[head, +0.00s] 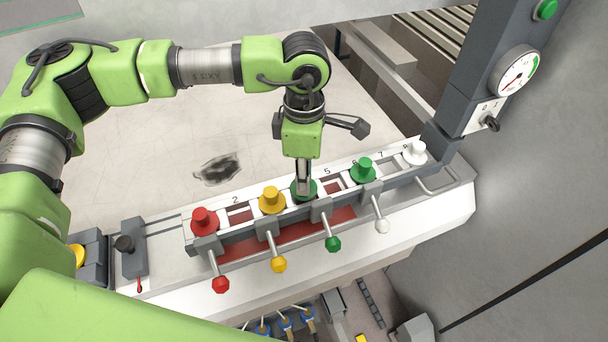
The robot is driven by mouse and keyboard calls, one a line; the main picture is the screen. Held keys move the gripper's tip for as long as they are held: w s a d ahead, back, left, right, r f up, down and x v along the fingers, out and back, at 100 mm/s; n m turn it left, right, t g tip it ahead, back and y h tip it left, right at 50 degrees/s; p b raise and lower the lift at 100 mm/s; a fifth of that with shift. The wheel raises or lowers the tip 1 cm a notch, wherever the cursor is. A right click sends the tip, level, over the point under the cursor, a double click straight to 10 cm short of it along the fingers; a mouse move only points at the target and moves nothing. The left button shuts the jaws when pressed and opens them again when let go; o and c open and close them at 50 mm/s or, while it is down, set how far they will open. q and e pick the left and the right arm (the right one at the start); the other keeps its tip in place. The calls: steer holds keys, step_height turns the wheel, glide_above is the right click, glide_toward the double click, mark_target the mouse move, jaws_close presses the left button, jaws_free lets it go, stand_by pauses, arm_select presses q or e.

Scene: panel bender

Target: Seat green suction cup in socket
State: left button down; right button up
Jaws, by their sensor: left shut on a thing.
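My left gripper (303,182) points down at the middle of the white rail and is shut on a green suction cup (296,192). The gripper's fingers hide much of this cup. It is at a position between the yellow cup and the empty socket marked 5 (333,184). I cannot tell whether it is fully down in its socket or slightly above it. A second green suction cup (363,169) stands upright on the rail to the right of socket 5. My right gripper is not in view.
A red cup (204,221), a yellow cup (271,200) and a white cup (414,153) stand on the same rail. Levers with red (221,284), yellow (279,265), green (333,244) and white (382,226) knobs stick out in front. A grey post with a gauge (515,74) rises at right.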

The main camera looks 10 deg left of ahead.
arm_select(q)
steer(key=c, duration=1.8)
jaws_free()
steer(key=shift+o, duration=0.2)
step_height(320, 180, up, 12)
steer(key=shift+r, duration=0.1)
